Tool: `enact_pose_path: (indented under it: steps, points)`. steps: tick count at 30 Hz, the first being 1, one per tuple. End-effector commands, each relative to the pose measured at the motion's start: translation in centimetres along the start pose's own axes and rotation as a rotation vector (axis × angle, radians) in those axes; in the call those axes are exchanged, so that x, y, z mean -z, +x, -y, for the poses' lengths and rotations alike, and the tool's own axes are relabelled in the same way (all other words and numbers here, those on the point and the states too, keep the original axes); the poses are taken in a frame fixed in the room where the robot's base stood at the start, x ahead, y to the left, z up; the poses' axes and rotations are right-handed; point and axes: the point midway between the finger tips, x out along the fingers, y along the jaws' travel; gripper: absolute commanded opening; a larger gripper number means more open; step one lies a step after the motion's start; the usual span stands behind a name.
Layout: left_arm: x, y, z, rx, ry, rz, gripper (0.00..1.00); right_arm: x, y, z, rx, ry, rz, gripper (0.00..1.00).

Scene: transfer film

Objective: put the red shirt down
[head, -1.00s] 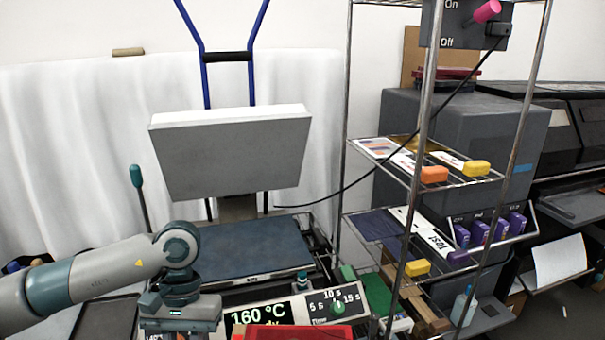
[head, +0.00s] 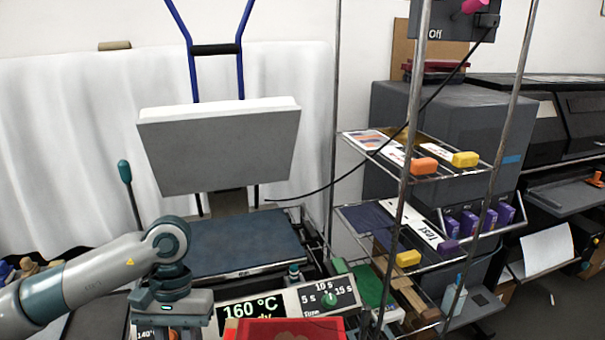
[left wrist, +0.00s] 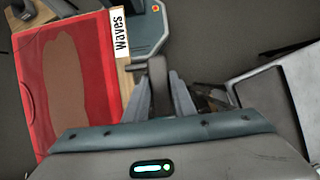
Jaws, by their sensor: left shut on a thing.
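A flat red thing (head: 290,331) shows at the bottom edge of the head view, in front of the press panel. In the left wrist view it (left wrist: 33,95) lies at the left, with a brown patch and a white label reading Waves. I cannot tell whether it is the red shirt or a tray. My left gripper's body (head: 172,308) is left of it; its fingertips are below the head view's edge. In the left wrist view the left gripper (left wrist: 157,75) is shut on a dark grey piece just right of the red thing. I cannot tell what that piece belongs to. My right gripper is out of view.
The heat press stands open, its upper plate (head: 220,150) raised above the dark lower bed (head: 240,246). Its panel (head: 255,310) reads 160 °C. A wire rack (head: 335,170) with films and coloured blocks stands close on the right. A grey machine (head: 455,130) is behind it.

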Motion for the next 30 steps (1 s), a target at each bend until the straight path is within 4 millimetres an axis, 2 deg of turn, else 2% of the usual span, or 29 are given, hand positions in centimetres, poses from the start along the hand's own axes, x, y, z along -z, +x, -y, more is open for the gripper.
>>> enact_pose_path:
  steps: [4,7,15,19,23,30]
  points:
    - [0.2,0.8,0.0,-0.001,0.000,0.002,0.00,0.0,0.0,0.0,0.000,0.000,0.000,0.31]
    - [0.6,2.6,-0.1,-0.004,-0.003,0.005,0.00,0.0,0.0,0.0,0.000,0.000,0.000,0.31]
    - [1.6,10.6,-0.1,-0.004,-0.004,0.008,0.00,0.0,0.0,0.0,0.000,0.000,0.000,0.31]
    - [1.8,13.3,-0.1,-0.003,-0.001,0.004,0.00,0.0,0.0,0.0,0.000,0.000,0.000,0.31]
    - [1.9,14.2,0.0,-0.001,0.001,0.000,0.00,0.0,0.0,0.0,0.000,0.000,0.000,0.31]
    - [1.9,14.2,0.0,-0.001,0.001,-0.001,0.00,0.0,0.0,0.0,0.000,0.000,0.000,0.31]
